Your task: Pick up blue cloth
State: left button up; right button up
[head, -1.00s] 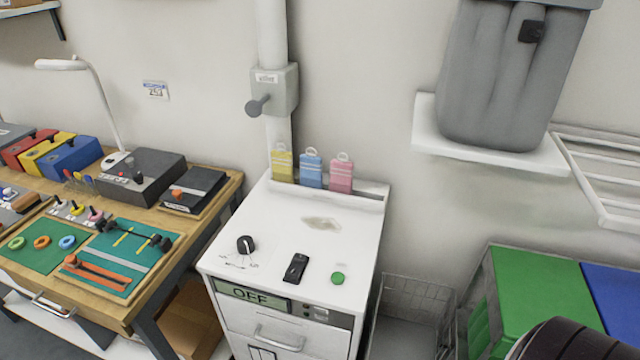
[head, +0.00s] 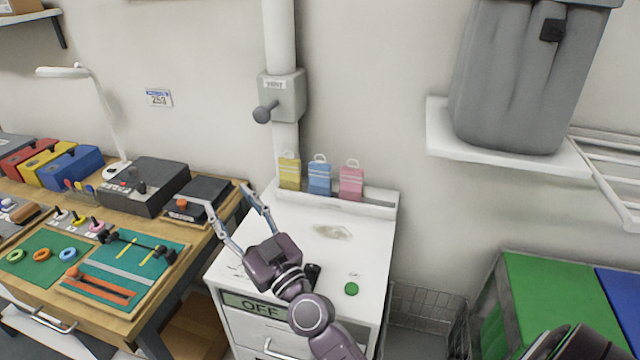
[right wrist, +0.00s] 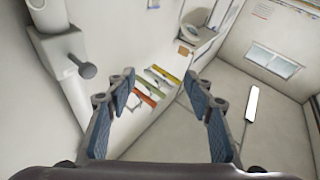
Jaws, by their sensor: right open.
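The blue cloth (head: 319,178) stands upright at the back of the white cabinet top, between a yellow cloth (head: 289,172) and a pink cloth (head: 351,182). Each has a pale loop at its top. My right gripper (head: 219,194) is open and empty above the cabinet's left side. Its fingers point up and left, apart from the blue cloth, which is to their right. The right wrist view shows the two spread fingers with nothing between them; I cannot identify the blue cloth there. My left gripper is not in view.
The white cabinet (head: 375,235) has a green button (head: 351,289) and a dark device (head: 312,272) partly hidden by my gripper. A grey wall box (head: 283,95) with a lever is above the cloths. A wooden workbench (head: 150,310) with tools is left.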

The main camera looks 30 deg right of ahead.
aim_at(319, 168)
jog(key=w+d+r+m+g+h, duration=0.2)
jog(key=w+d+m+g+h, duration=0.15)
jog(key=d+m+h, duration=0.85)
jog(key=w+d+f+g+h, duration=0.1)
jog(key=d+f+g, duration=0.1)
jog(key=d, duration=0.3)
jog(key=w+d+f+g+h, duration=0.2)
jog(key=d, duration=0.2)
jog(key=w+d+f+m+g+h, duration=0.1)
jog(key=w+d+f+g, duration=0.1)
jog(key=d, duration=0.3)
jog(key=shift+w+d+f+p, duration=0.25)
jog(key=shift+d+f+p, duration=0.1)
jog(key=shift+f, duration=0.2)
jog(key=c, duration=0.7)
jog(key=shift+r, duration=0.15)
